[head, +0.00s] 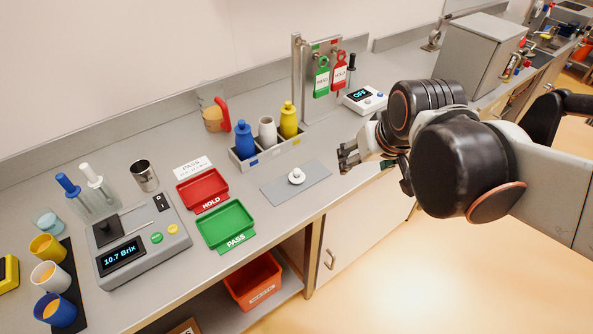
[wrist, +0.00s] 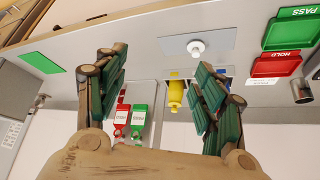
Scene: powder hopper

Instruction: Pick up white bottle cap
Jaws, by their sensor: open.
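The white bottle cap (head: 297,176) lies on a grey mat (head: 315,190) near the front edge of the counter. It also shows in the wrist view (wrist: 196,48), at the top, a little right of centre, on the same mat (wrist: 222,37). My gripper (head: 347,158) is to the right of the mat in the head view, apart from the cap. In the wrist view my gripper (wrist: 155,68) has its two green-padded fingers spread wide with nothing between them.
Behind the mat stands a grey rack (head: 262,152) with blue, white and yellow bottles; the white one appears open-topped. Red HOLD (head: 203,188) and green PASS (head: 227,225) trays lie left of the mat. A tag stand (head: 320,85) rises behind. Bare counter surrounds the mat's right side.

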